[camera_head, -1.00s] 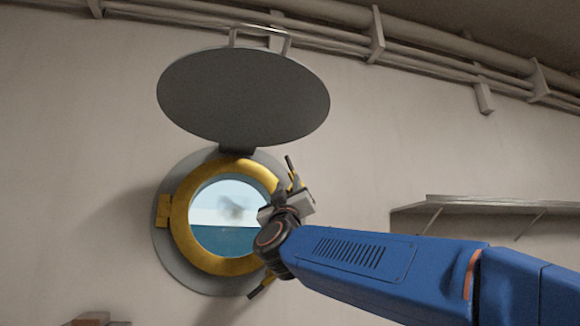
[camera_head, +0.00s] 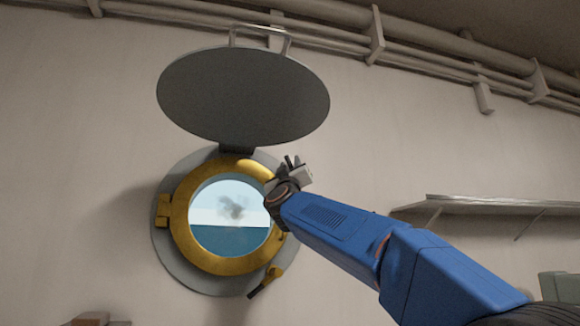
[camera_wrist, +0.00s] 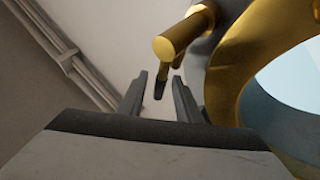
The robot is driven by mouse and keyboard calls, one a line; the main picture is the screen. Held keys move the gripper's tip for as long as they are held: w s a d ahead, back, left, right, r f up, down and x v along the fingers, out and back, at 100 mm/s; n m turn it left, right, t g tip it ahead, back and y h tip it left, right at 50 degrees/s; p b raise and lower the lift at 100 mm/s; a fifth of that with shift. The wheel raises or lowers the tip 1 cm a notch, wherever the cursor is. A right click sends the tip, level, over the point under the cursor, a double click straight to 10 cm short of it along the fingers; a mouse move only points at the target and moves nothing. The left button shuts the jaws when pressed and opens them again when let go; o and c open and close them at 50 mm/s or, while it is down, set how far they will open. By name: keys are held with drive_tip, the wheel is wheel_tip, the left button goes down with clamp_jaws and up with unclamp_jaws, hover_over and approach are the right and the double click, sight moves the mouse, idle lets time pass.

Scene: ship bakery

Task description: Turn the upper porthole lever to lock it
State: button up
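The round brass porthole (camera_head: 183,232) is set in the wall, its glass showing sea and sky. My gripper (camera_wrist: 158,92) is open, with one finger on each side of that dark end. I cannot tell whether either finger touches it. In the head view my gripper (camera_head: 292,161) is at the porthole's upper right rim and largely hides the upper lever. The lower lever (camera_head: 266,281), brass with a dark handle, sticks out at the lower right.
The grey oval cover (camera_head: 243,97) is raised above the porthole. A wall shelf (camera_head: 480,205) is to the right, and pipes (camera_head: 420,60) run along the top of the wall. The brass ring (camera_wrist: 232,70) is close to my right finger in the wrist view.

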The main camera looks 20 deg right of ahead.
drive_tip(key=shift+w, duration=0.1)
clamp_jaws()
drive_tip(key=shift+a+n+y, duration=0.1)
drive_tip(key=shift+n+y, duration=0.4)
drive_tip(key=shift+n, duration=0.1)
drive_tip(key=shift+a+f+n+y, duration=0.5)
drive_tip(key=shift+n+y, duration=1.95)
drive_tip(key=shift+n, duration=0.15)
drive_tip(key=shift+a+f+n+y, duration=0.55)
drive_tip(key=shift+n+y, duration=1.85)
drive_tip(key=shift+n, duration=0.2)
drive_tip(key=shift+a+f+n+y, duration=0.5)
drive_tip(key=shift+n+y, duration=1.95)
drive_tip(key=shift+n, duration=0.45)
unclamp_jaws()
